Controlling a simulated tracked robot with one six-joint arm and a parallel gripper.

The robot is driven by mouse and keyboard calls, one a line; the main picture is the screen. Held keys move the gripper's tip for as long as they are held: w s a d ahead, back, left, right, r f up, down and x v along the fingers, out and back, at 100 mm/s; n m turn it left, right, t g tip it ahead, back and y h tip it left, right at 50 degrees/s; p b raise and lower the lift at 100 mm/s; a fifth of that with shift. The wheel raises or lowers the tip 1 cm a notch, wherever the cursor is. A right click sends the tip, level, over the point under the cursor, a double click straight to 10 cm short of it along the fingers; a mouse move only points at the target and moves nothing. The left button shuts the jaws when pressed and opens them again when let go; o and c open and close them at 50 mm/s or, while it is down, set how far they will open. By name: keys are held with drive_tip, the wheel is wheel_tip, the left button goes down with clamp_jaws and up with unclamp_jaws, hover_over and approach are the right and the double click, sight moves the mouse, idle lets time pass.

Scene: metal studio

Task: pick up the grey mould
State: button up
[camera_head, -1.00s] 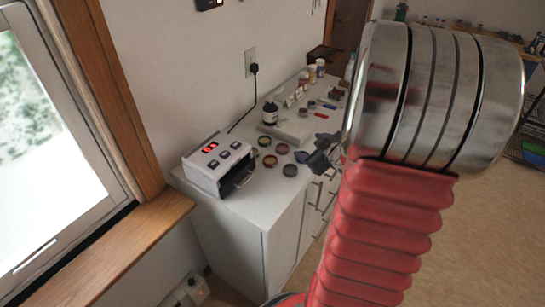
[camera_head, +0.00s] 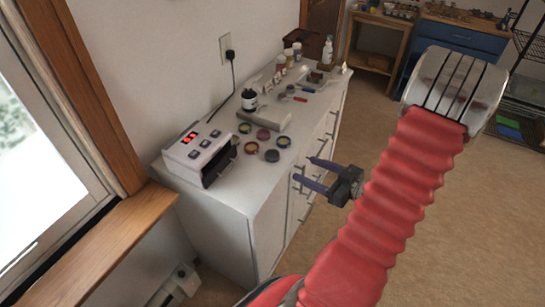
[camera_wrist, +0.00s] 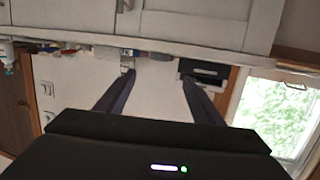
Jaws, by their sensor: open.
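Several small round moulds lie on the white cabinet top. The dark grey one (camera_head: 272,155) is nearest the front edge, with a brown-rimmed mould (camera_head: 251,147) to its left and a yellow-rimmed one (camera_head: 284,141) behind it. My gripper (camera_head: 303,169) is open and empty, to the right of the grey mould in the picture and apart from it, by the cabinet's drawer side. In the wrist view my gripper (camera_wrist: 157,76) shows two spread fingers with nothing between them. That view looks upside down, and I cannot make out the grey mould there.
A white box with red digits (camera_head: 200,152) stands left of the moulds on the cabinet (camera_head: 226,193). A grey slab (camera_head: 264,122), dark bottle (camera_head: 249,99) and small tools lie behind. A window sill (camera_head: 95,250) is at left.

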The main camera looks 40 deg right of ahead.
drive_tip(key=shift+w, duration=0.1)
approach(267, 152)
drive_tip(key=shift+w+f, duration=0.1)
drive_tip(key=shift+w, duration=0.25)
idle(0.4)
drive_tip(key=shift+w, duration=0.1)
drive_tip(key=shift+x, duration=2.5)
drive_tip(key=shift+d+f, duration=0.1)
drive_tip(key=shift+f, duration=0.05)
drive_tip(key=c, duration=1.1)
wheel_tip(267, 152, up, 10)
